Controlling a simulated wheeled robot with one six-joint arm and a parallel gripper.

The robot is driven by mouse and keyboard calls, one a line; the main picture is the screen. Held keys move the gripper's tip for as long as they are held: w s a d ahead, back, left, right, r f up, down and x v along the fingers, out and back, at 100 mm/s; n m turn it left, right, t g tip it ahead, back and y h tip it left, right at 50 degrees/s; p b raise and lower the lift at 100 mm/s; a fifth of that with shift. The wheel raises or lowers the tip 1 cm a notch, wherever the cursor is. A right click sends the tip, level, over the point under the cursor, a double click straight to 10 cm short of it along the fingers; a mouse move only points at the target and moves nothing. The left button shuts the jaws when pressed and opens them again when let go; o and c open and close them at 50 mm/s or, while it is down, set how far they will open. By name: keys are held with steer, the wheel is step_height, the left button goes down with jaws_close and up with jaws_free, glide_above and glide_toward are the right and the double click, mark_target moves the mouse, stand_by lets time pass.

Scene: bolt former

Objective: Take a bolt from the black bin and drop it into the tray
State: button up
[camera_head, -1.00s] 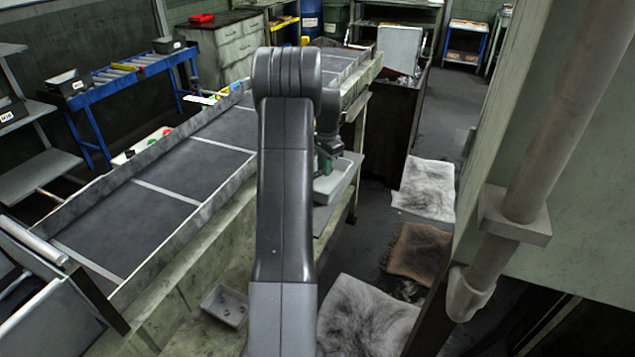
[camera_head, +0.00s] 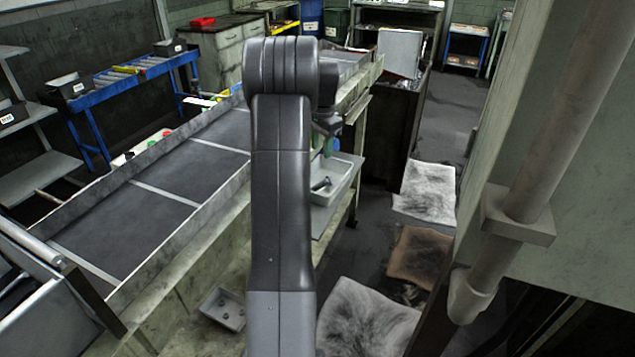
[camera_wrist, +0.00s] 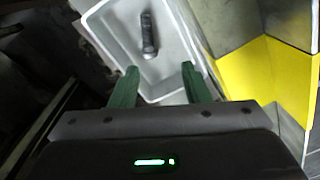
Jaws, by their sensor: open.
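The light grey tray (camera_head: 345,183) sits on a side shelf right of my arm, and a dark bolt (camera_head: 322,184) lies in it. In the wrist view the bolt (camera_wrist: 149,36) lies on the floor of the tray (camera_wrist: 108,27), beyond my fingertips and apart from them. My gripper (camera_wrist: 159,68) has two green fingers spread wide with nothing between them. In the head view it is mostly hidden behind my arm, above the tray. Dark bins stand on the blue roller stand (camera_head: 133,75) at the left; I cannot tell which is the task's black bin.
A long dark-topped conveyor bench (camera_head: 120,225) runs along the left of my arm. A small grey container (camera_head: 225,307) with small parts is low in front. A thick pipe (camera_head: 545,130) and green housing stand close on the right. Yellow edging (camera_wrist: 262,70) borders the tray area in the wrist view.

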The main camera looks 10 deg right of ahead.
step_height(320, 180, up, 6)
steer(key=f, duration=0.4)
steer(key=f+p, duration=0.1)
steer(key=f, duration=0.8)
steer(key=shift+s+d, duration=0.1)
steer(key=shift+d, duration=0.3)
steer(key=shift+s+r+p, duration=0.15)
steer(key=shift+r+p, duration=0.55)
steer(key=shift+r, duration=0.35)
steer(key=shift+s+r+p, duration=0.1)
steer(key=shift+r+p, duration=0.6)
steer(key=shift+r, duration=0.3)
steer(key=shift+w+f, duration=0.1)
steer(key=shift+w, duration=0.1)
